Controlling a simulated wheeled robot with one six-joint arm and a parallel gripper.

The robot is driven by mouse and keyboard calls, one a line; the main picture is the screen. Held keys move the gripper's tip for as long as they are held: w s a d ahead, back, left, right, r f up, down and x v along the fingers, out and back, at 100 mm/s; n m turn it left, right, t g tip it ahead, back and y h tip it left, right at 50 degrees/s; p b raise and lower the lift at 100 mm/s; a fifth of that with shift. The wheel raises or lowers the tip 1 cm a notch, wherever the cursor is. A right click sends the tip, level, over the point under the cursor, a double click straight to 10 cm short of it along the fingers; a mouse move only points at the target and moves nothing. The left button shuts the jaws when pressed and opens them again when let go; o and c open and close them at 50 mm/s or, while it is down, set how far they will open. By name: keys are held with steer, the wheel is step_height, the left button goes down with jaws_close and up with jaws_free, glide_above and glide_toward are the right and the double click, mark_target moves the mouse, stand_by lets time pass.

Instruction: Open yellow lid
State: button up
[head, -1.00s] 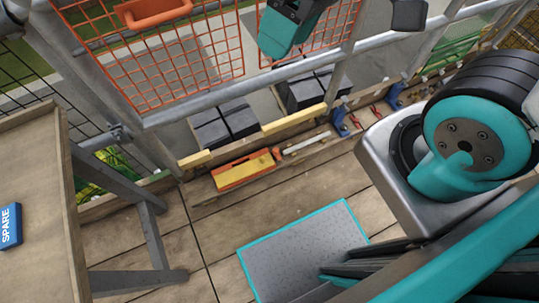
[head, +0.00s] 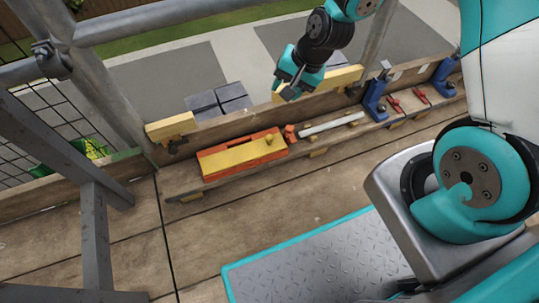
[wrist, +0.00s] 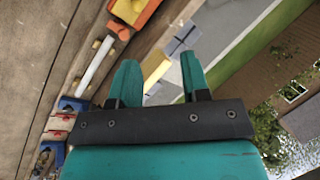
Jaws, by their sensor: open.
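The yellow lid (head: 232,158) lies flat and closed on an orange box (head: 206,172) on the wooden ledge, left of centre in the head view. A small yellow knob (head: 268,140) stands near the lid's right end. Part of the orange box (wrist: 147,14) shows at the top of the wrist view. My gripper (head: 286,90) is above and beyond the box, to its upper right, near the wooden edge board. In the wrist view my gripper (wrist: 160,62) has its teal fingers apart, with nothing between them, and is clear of the lid.
A white tube (head: 332,124), blue clamps (head: 374,100) and red-handled tools (head: 396,104) lie right of the box. Yellow blocks (head: 170,127) sit on the edge board. Grey tiles (head: 218,100) lie beyond it. A metal rail and post stand at left. The planks before the box are clear.

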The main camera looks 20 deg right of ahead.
steer(key=m+b, duration=0.2)
steer(key=b, duration=0.3)
glide_toward(271, 137)
steer(key=b+x, duration=0.9)
steer(key=x, duration=0.2)
steer(key=shift+w+f, duration=0.1)
steer(key=shift+f, duration=0.1)
